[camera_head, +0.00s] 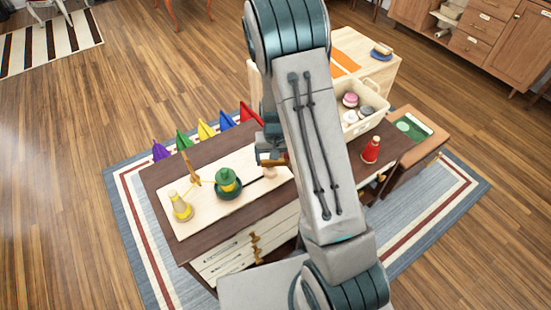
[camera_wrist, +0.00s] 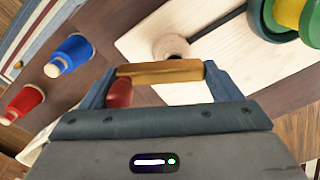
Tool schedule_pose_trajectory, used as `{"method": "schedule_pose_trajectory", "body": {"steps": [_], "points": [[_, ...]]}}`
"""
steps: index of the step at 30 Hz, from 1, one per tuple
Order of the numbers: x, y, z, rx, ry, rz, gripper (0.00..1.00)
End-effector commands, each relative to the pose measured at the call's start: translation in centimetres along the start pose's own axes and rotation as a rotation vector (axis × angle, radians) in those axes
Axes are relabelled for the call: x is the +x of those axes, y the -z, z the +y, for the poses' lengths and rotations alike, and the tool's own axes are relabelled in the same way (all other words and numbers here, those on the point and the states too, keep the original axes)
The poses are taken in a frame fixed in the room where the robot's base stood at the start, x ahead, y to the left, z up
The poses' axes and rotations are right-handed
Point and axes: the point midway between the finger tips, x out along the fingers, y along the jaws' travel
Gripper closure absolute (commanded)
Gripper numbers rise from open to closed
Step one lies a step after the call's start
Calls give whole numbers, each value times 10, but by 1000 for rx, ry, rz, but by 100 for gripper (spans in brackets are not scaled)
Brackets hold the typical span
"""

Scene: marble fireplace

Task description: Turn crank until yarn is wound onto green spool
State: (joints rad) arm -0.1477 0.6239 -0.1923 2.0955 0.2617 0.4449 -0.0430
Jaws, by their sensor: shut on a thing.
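The green spool (camera_head: 228,180) sits on the pale board (camera_head: 240,208); yellow shows around its middle. Its green and yellow edge is at the top right of the wrist view (camera_wrist: 268,22). A dark crank arm (camera_wrist: 222,32) runs from it to a round wooden knob (camera_wrist: 171,47). A yellow yarn cone (camera_head: 180,206) stands at the board's left, with a wooden guide (camera_head: 191,170) behind. My gripper (camera_wrist: 160,72) is shut on a golden-brown bar-like piece (camera_wrist: 158,72), beside the knob and apart from it in the picture. A red shape (camera_wrist: 119,94) shows beneath; I cannot tell if it is joined.
A cream basket (camera_head: 374,118) of yarn is behind. Several coloured pointed pieces (camera_head: 205,131) line the back edge. My arm hides the table's middle.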

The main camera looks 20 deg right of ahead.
Motion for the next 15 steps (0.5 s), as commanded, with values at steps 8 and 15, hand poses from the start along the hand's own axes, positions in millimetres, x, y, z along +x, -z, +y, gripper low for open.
{"method": "schedule_pose_trajectory", "body": {"steps": [8,15], "points": [[-1,-3,-2,261,2,3,38],[-2,-7,-3,490,2,2,38]]}}
